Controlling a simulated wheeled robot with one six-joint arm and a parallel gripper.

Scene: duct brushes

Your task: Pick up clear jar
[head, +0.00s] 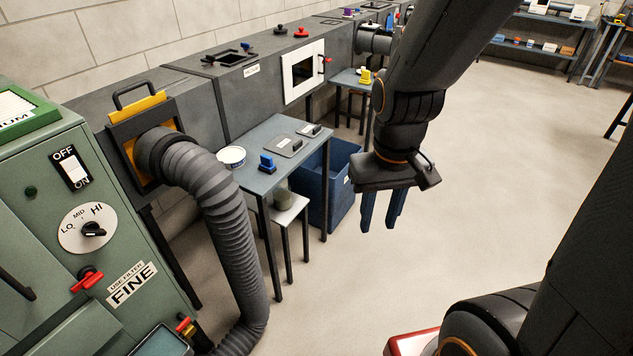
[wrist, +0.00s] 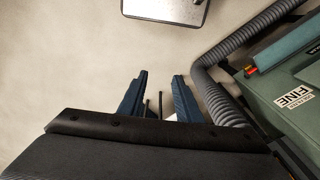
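What looks like the clear jar (head: 281,193) stands on a small white-topped stool (head: 291,213) beside the grey table, in the head view. Its upper part is hidden by the table's edge, and it is small and hard to make out. My gripper (head: 379,224) hangs in the air to the right of the stool and table, fingers pointing down. Its two blue fingers are apart with nothing between them. In the wrist view the fingers (wrist: 158,80) are also apart and empty, and I cannot make out the jar there.
The grey table (head: 262,186) holds a white tub (head: 231,157), a blue brush (head: 267,163) and flat plates. A blue bin (head: 342,172) stands behind it. A ribbed hose (head: 221,218) runs down left of the table from the duct. Open floor lies to the right.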

